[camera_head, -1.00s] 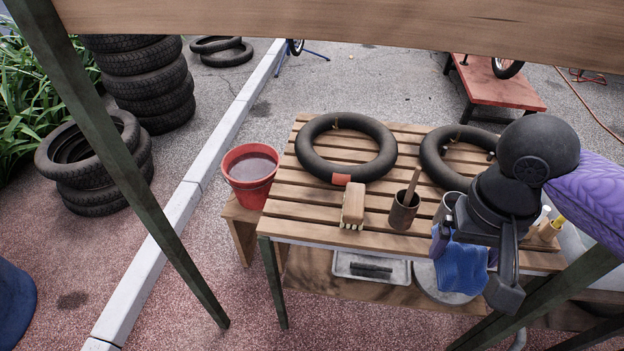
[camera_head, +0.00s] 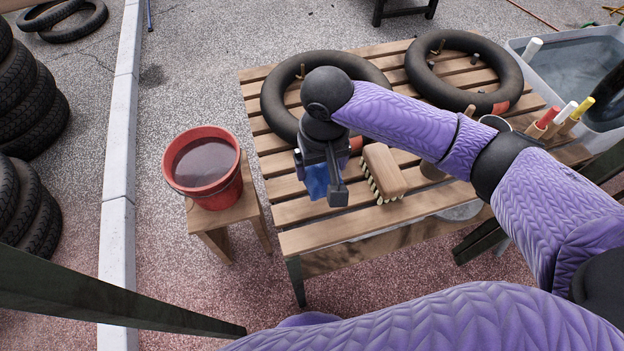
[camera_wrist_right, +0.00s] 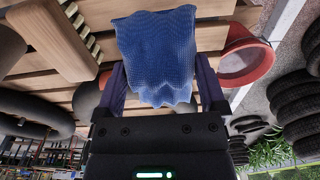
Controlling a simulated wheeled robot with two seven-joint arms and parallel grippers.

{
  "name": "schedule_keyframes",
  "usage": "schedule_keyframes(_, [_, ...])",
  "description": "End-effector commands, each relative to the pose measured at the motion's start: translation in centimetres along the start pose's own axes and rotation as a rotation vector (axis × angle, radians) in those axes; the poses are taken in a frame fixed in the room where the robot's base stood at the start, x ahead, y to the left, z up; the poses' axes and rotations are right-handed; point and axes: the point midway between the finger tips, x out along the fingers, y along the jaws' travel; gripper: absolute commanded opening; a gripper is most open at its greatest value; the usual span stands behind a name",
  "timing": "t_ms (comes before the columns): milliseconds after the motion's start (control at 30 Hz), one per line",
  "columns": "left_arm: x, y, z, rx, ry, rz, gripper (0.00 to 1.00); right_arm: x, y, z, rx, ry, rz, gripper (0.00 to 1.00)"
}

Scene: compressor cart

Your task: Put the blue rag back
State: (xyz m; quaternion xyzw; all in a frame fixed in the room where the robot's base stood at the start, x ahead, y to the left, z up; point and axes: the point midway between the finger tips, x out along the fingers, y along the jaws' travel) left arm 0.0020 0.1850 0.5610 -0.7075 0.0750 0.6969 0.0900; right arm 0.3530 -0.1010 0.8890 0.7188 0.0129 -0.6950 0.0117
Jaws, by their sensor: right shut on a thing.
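The blue rag (camera_head: 316,182) hangs from my right gripper (camera_head: 325,177), which is shut on it. They are over the left part of the slatted wooden table (camera_head: 300,242), left of the wooden brush (camera_head: 386,172) and right of the red bucket (camera_head: 229,190). My gripper hides much of the rag in the head view. In the right wrist view the rag (camera_wrist_right: 157,55) spreads out between the fingers, with the table slats behind it and the bucket (camera_wrist_right: 245,62) beside it. I cannot tell whether the rag touches the table. My left gripper is not in view.
The bucket holds liquid and stands on a small wooden stool (camera_head: 205,216). Two black inner tubes (camera_head: 270,98) (camera_head: 415,70) lie on the table. Markers (camera_head: 562,112) and a water tub (camera_head: 518,50) are at the right. The table's front left corner is clear.

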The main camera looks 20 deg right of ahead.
Motion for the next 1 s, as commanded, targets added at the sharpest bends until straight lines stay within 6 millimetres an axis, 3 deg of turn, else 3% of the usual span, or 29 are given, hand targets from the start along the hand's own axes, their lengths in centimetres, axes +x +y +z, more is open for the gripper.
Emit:
schedule_keyframes(33, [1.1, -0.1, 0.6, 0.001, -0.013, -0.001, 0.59, 1.9, 0.1, 0.1, 0.0, -0.006, 0.002, 0.26])
schedule_keyframes(100, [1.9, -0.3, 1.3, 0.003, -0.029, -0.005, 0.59, 3.5, 0.1, 0.2, 0.0, -0.006, 0.002, 0.26])
schedule_keyframes(333, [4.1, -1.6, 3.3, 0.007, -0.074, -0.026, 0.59, 8.1, 0.1, 0.4, -0.001, -0.004, 0.001, 0.26])
schedule_keyframes(667, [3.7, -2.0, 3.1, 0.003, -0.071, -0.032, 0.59, 8.1, 0.1, 0.3, -0.001, -0.001, 0.001, 0.26])
schedule_keyframes(700, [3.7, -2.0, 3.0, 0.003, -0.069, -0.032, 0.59, 8.1, 0.1, 0.3, -0.001, 0.0, 0.001, 0.94])
schedule_keyframes(733, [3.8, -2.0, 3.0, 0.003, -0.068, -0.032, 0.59, 8.1, 0.1, 0.3, -0.001, 0.0, 0.001, 1.0])
schedule_keyframes(1000, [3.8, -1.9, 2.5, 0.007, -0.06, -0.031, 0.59, 7.7, 0.1, 0.3, -0.001, 0.0, 0.001, 1.0])
